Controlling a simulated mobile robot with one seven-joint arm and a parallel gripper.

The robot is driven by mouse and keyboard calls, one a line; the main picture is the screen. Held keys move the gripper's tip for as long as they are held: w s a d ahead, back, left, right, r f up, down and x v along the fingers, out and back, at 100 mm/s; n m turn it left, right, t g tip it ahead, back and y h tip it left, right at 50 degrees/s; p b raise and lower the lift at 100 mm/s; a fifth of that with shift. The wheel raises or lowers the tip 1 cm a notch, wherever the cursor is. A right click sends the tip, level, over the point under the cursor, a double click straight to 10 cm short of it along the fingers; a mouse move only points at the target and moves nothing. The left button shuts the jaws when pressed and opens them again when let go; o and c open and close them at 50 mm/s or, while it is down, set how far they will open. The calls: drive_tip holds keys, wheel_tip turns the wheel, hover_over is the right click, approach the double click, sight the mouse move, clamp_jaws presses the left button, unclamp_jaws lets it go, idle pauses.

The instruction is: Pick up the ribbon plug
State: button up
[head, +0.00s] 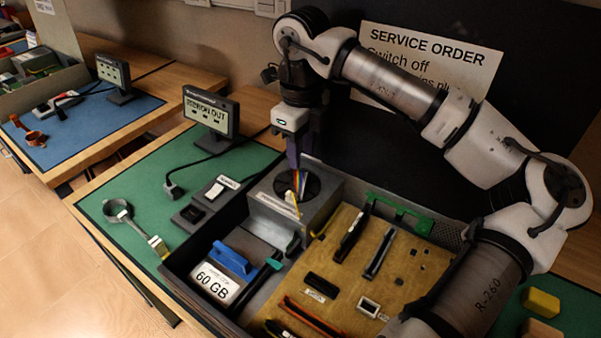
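A rainbow-coloured ribbon (298,181) shows in front of the dark round fan on top of a grey metal box. A pale yellowish strip runs down from it over the box's front edge; I cannot tell which part is the plug. My gripper (301,160) points down directly above the ribbon, with its dark purplish fingers reaching towards it. The fingers overlap in this view, so whether they are open or shut, and whether they touch the ribbon, is not clear.
The grey box (325,208) stands in an open case with a tan circuit board (345,270). A blue-handled 60 GB drive (219,284) lies at its front left.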

sight(302, 172)
drive_tip(key=shift+f+p, duration=0.4)
drive_tip(key=shift+f, duration=1.95)
drive_tip(key=shift+w, duration=0.1)
clamp_jaws()
